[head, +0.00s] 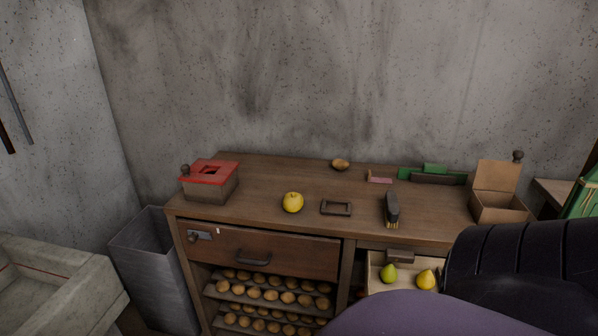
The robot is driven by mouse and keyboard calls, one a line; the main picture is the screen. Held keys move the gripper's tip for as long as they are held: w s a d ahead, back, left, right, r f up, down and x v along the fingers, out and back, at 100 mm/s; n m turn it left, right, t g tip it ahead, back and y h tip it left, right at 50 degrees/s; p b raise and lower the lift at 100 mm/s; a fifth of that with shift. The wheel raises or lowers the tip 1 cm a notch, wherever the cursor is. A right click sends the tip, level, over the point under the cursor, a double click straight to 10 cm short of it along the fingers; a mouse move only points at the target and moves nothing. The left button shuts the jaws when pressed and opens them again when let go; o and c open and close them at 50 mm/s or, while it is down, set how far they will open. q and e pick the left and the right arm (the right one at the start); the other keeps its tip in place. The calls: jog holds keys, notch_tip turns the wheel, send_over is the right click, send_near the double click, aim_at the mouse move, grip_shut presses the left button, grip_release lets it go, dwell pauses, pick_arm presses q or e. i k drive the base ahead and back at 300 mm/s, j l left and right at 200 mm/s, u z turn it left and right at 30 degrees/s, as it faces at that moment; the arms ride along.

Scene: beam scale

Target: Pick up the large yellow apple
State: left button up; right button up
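A yellow apple (292,202) sits on the wooden cabinet top (262,180), near its front edge and left of the middle. Nothing touches it or covers it. A smaller-looking yellow fruit (426,280) lies in the open drawer (375,262) at the lower right, beside a green pear (389,274). Neither of my grippers shows in the head view.
A red-lidded box (209,182) stands left of the apple. A dark metal frame (336,208) and a brush (391,210) lie to its right. A brown potato-like item (340,165) is behind. An open box (498,205) stands at the right end.

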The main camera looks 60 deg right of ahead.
aim_at(293, 202)
jog(key=j+z, duration=0.1)
jog(key=z, duration=1.1)
